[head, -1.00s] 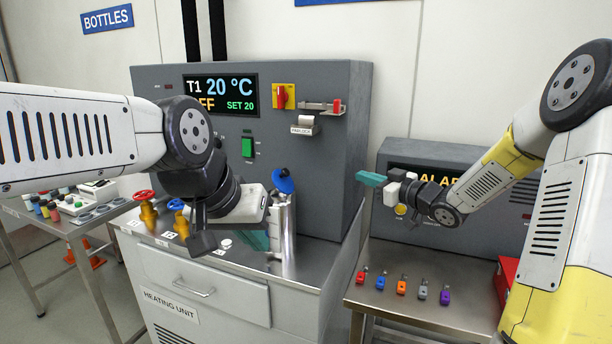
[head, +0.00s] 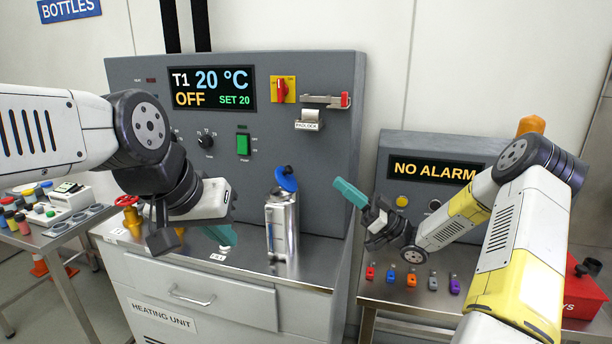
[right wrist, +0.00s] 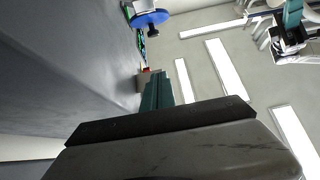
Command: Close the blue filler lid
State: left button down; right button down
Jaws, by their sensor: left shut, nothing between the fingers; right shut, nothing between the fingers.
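The blue filler lid (head: 286,179) stands tilted up, open, at the top of the silver cylinder (head: 281,228) on the heating unit. In the right wrist view the lid is a blue disc (right wrist: 150,18) near the top edge. My left gripper (head: 222,236) is shut and empty, low and left of the cylinder, apart from it. My right gripper (head: 349,192) is shut and empty, with teal fingertips raised to the right of the lid and a gap between them. Its fingers also show in the right wrist view (right wrist: 157,92).
The grey panel (head: 320,180) stands behind the cylinder. A red-handled valve (head: 127,202) is on the left of the counter. Several coloured padlocks (head: 411,279) lie on the right bench, below the alarm box (head: 434,172). Air between the cylinder and right gripper is clear.

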aim_at(290, 177)
jog(key=w+a+r, duration=0.2)
jog(key=a+r, duration=0.1)
jog(key=a, duration=0.7)
jog(key=shift+w+a, duration=0.3)
jog(key=shift+w, duration=0.1)
